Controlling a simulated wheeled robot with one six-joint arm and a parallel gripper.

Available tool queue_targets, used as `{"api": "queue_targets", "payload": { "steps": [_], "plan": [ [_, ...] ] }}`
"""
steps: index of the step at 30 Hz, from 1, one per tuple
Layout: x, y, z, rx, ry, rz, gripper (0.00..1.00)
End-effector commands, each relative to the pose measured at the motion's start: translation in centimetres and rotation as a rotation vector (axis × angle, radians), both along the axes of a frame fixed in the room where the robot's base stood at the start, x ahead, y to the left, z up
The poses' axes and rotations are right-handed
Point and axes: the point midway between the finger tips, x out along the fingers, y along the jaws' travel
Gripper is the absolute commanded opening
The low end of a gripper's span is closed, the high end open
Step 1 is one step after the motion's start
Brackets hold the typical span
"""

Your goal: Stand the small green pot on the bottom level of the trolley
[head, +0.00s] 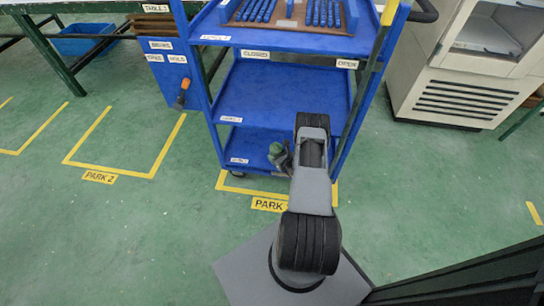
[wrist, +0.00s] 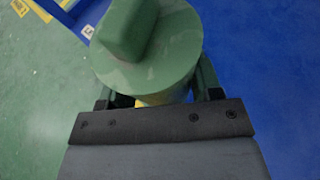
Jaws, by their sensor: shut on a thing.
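The small green pot (head: 275,149) shows at the front of the blue trolley's bottom level (head: 250,146). In the wrist view the pot (wrist: 148,65) fills the upper middle, with a round top and a raised block-like knob. My gripper (head: 282,160) is shut on the pot, one finger on each side; in the wrist view the gripper (wrist: 155,92) hides the pot's lower part. Blue surface lies to the right and green floor to the left in that view. I cannot tell whether the pot touches the bottom level.
The trolley's middle level (head: 275,85) is bare above, and its top carries a tray of blue pieces (head: 290,12). Trolley posts stand on both sides. A blue panel (head: 172,72) with an orange-handled tool is at left. A beige cabinet (head: 450,95) stands right. Floor at left is clear.

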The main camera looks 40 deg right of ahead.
Motion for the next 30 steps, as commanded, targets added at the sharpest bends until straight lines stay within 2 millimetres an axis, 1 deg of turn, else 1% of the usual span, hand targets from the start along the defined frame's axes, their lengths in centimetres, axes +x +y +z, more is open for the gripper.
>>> {"api": "queue_targets", "payload": {
  "steps": [1,4,11,14,16,18,22,24,30],
  "plan": [
    [0.9,0.0,-0.1,-0.003,-0.003,0.003,0.47],
    [2.0,0.1,0.0,-0.001,-0.003,0.002,0.47],
    [2.9,0.0,0.1,-0.001,-0.001,0.000,0.47],
    [3.5,0.1,0.0,-0.001,-0.003,0.002,0.47],
    [4.3,0.2,0.0,-0.002,-0.003,0.003,0.47],
    [4.2,0.1,-1.5,0.000,0.000,0.000,0.47],
    [4.1,0.1,-3.3,0.000,-0.001,0.000,0.47],
    [4.1,0.1,-3.6,0.000,-0.001,0.000,0.47],
    [4.1,0.1,-3.4,-0.001,-0.001,0.000,0.47]
  ]
}}
